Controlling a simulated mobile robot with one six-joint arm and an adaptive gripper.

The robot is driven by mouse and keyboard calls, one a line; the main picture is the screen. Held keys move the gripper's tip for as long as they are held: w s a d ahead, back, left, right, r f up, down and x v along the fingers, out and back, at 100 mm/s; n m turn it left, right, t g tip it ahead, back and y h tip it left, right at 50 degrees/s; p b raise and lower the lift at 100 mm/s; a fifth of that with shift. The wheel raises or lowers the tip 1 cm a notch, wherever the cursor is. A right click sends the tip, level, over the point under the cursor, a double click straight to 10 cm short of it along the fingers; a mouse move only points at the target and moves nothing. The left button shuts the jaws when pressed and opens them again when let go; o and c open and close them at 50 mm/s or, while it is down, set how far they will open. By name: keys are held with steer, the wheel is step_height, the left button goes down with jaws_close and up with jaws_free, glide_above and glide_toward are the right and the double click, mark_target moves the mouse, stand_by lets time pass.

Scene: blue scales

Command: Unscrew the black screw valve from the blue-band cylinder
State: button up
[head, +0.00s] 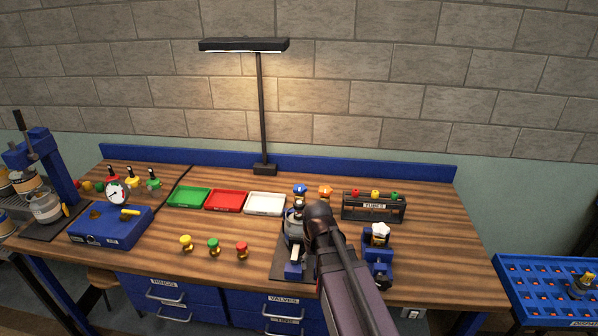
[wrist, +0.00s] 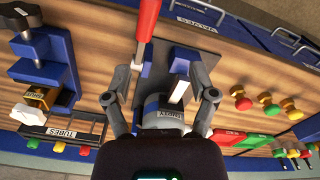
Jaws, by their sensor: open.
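The cylinder (head: 293,226) stands in a blue holder on a dark base plate, partly hidden behind my arm in the head view. In the wrist view the cylinder (wrist: 164,103) shows a grey body, a blue band and a label that seems to read EMPTY. My gripper (wrist: 160,92) is open, one finger on each side of the cylinder, with gaps visible. In the head view my gripper (head: 318,222) is beside the cylinder's upper part. I cannot make out the black screw valve; the gripper body covers the near end of the cylinder.
A red handle (wrist: 148,20) rises close to the fingers. A blue vise (head: 378,262) stands to the right, a TUBES rack (head: 372,211) behind it. Green (head: 188,197), red (head: 227,201) and white (head: 265,204) trays lie left. Yellow, green and red knobs stand in front.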

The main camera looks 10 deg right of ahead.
step_height(320, 180, up, 14)
steer(key=p, duration=1.3)
glide_above(299, 203)
steer(key=shift+w+d+n, duration=0.1)
steer(key=shift+w+n, duration=0.2)
steer(key=shift+w, duration=0.05)
steer(key=shift+f, duration=0.1)
step_height(299, 203, down, 14)
steer(key=b, duration=1.4)
steer(key=shift+r, duration=0.2)
